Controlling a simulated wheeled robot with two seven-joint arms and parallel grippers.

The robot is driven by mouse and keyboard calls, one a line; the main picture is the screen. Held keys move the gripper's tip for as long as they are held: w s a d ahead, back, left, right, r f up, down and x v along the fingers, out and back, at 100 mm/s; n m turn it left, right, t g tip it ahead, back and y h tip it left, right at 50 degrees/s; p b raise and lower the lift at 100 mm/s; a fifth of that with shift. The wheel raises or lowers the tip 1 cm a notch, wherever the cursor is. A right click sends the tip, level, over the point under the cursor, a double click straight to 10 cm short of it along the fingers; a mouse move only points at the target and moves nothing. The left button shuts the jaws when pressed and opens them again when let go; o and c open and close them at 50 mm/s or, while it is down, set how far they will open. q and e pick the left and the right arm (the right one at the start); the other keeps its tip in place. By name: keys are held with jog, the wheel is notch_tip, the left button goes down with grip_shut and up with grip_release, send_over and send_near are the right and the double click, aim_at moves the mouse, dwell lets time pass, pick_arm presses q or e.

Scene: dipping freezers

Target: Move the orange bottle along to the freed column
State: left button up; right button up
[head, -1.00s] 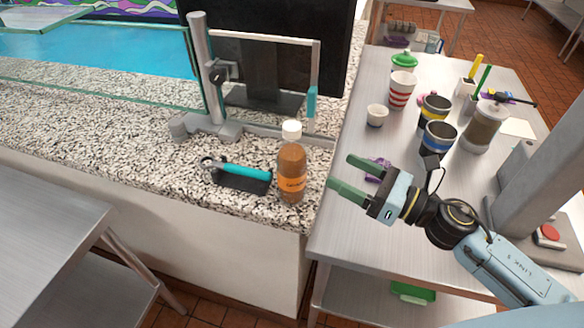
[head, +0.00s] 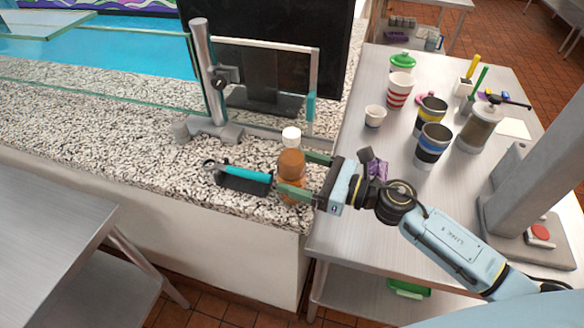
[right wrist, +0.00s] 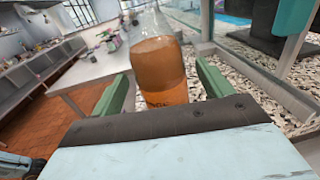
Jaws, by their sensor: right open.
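The orange bottle (head: 291,165), with a white cap, stands upright on the speckled counter near its right front edge. My right gripper (head: 304,174) comes in from the right and is open, with its green fingers on either side of the bottle. In the right wrist view the bottle (right wrist: 160,75) stands between the two spread fingers, and a gap shows beside each finger. The near finger hides part of the bottle's lower body in the head view. I cannot make out a freed column. My left gripper is not in view.
A turquoise-handled scoop (head: 242,178) lies just left of the bottle. A metal post and frame (head: 211,75) with a dark screen stand behind. The steel table (head: 345,255) at right holds cups (head: 433,142) and jars. Bare counter lies farther left.

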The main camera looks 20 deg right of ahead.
aim_at(284, 167)
jog(key=p+x, duration=0.1)
jog(key=x, duration=0.2)
jog(key=shift+w+a, duration=0.25)
jog(key=shift+w, duration=0.1)
jog(key=shift+r, duration=0.1)
jog(key=c, duration=1.4)
